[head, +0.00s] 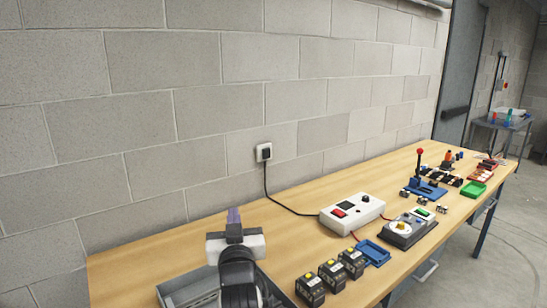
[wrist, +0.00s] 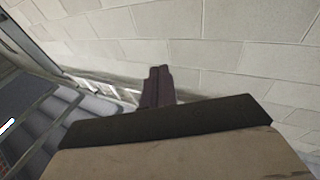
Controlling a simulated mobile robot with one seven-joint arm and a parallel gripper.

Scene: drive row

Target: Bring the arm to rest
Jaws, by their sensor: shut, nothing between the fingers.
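My gripper (head: 234,217) is at the lower middle of the head view, above the near left part of the wooden bench. Its fingers are shut together and point up and away toward the block wall. In the wrist view the closed fingers (wrist: 157,86) stand in front of the wall, with nothing between them. My arm hides part of a grey tray (head: 176,297) on the bench below.
The bench (head: 130,268) runs along the wall. Several black boxes (head: 332,273), a blue tray (head: 373,252), a white power unit (head: 352,211) with a cable to a wall socket (head: 264,152), and a blue lever press (head: 425,190) stand to the right. The bench's left end looks clear.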

